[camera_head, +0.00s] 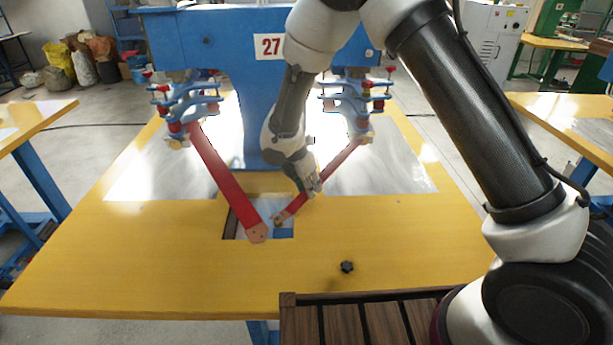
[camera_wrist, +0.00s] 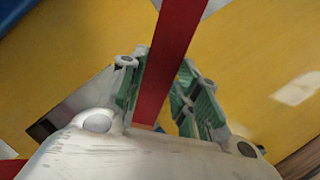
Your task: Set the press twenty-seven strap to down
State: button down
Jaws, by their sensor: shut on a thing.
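The blue press marked 27 (camera_head: 208,50) stands at the back of a yellow table (camera_head: 170,265). Two red straps hang from its clamp assemblies and slope down toward the table's middle. The left strap (camera_head: 222,180) runs to a tan end near the cut-out. The right strap (camera_head: 343,158) slopes down leftward to an end beside the cut-out. My gripper (camera_head: 312,186) is at the right strap, along its lower half. In the wrist view the red strap (camera_wrist: 174,50) passes between the green-padded fingers (camera_wrist: 165,105), which are closed on it. The gripped stretch is partly hidden.
A rectangular cut-out (camera_head: 283,233) opens in the table below the straps. A black knob (camera_head: 347,267) sits on the table front. A slatted wooden surface (camera_head: 345,322) is at the lower right. Grey sheets (camera_head: 140,180) lie either side of the press column. The front left tabletop is clear.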

jog(key=shift+d+f, duration=0.15)
jog(key=shift+f, duration=0.2)
jog(key=c, duration=1)
grip_release()
jog(key=shift+w, duration=0.1)
jog(key=shift+c, duration=0.2)
jog(key=shift+r, duration=0.1)
jog(key=v, duration=1.1)
jog(key=shift+s+a+r, duration=0.25)
jog(key=shift+s+a, duration=0.05)
